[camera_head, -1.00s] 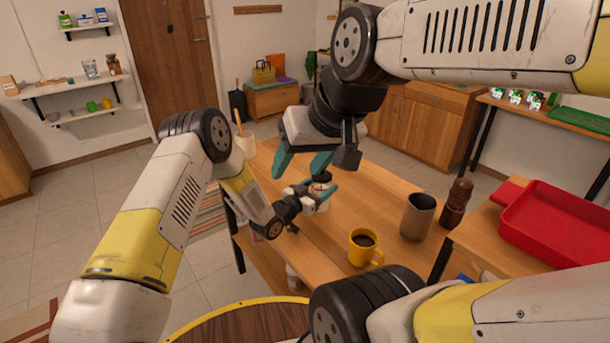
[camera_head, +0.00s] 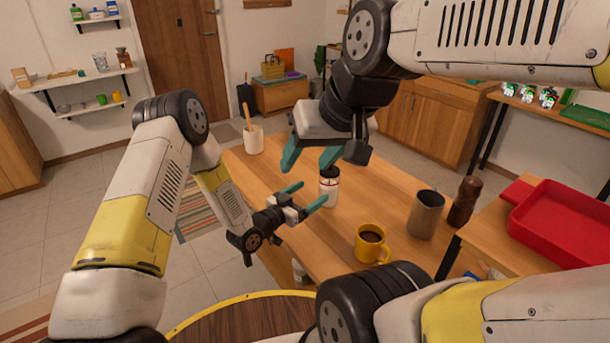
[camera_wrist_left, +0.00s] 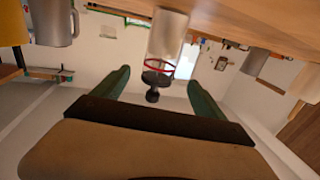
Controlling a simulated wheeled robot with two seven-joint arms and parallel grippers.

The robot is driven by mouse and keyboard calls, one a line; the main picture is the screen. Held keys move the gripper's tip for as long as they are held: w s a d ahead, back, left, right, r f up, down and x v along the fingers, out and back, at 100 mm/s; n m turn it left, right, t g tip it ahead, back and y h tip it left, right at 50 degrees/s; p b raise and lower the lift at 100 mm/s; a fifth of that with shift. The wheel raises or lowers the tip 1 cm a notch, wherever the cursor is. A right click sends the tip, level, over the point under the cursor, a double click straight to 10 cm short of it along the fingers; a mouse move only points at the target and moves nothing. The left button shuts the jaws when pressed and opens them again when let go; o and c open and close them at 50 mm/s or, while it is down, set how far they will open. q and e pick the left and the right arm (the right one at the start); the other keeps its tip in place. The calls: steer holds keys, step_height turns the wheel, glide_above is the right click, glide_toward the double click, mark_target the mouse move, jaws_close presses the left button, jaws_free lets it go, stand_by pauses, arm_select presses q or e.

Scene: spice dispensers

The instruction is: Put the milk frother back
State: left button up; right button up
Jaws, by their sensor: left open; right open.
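A white jar (camera_head: 329,187) with a dark cap and a red band stands upright on the wooden table. A grey metal cup (camera_head: 424,213) stands farther right. I cannot tell for certain which is the milk frother. My left gripper (camera_head: 304,195) is open and empty, just left of the jar, its fingers pointing toward it. In the left wrist view, which is upside down, the jar (camera_wrist_left: 166,38) shows between and beyond the open fingers, apart from them. My right gripper (camera_head: 310,160) is open and empty, appearing above and behind the jar, fingers pointing down.
A yellow mug (camera_head: 371,244) with dark liquid stands near the table's front edge. A brown pepper mill (camera_head: 464,201) stands beside the grey cup. A red tray (camera_head: 565,222) lies on the right surface. A white crock (camera_head: 253,139) stands at the table's far left corner.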

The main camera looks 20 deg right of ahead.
arm_select(q)
steer(key=w+a+r+n+t+y, duration=0.1)
steer(key=w+a+r+y, duration=0.45)
steer(key=a+r, duration=0.45)
steer(key=s+a+r+n+y, duration=0.25)
steer(key=a+r+y, duration=0.25)
steer(key=a+r, duration=0.75)
steer(key=s+a+r+n+y, duration=0.2)
steer(key=s+a+r+n, duration=0.1)
steer(key=s+a, duration=0.3)
steer(key=s+a+r+n+g, duration=0.2)
steer(key=s+a, duration=0.2)
steer(key=s, duration=0.7)
steer(key=s+a+r+n+g, duration=0.1)
steer(key=s+a, duration=0.3)
steer(key=s, duration=0.8)
steer(key=shift+r+n+g+y, duration=0.4)
steer(key=shift+n+g, duration=0.1)
steer(key=shift+n, duration=0.35)
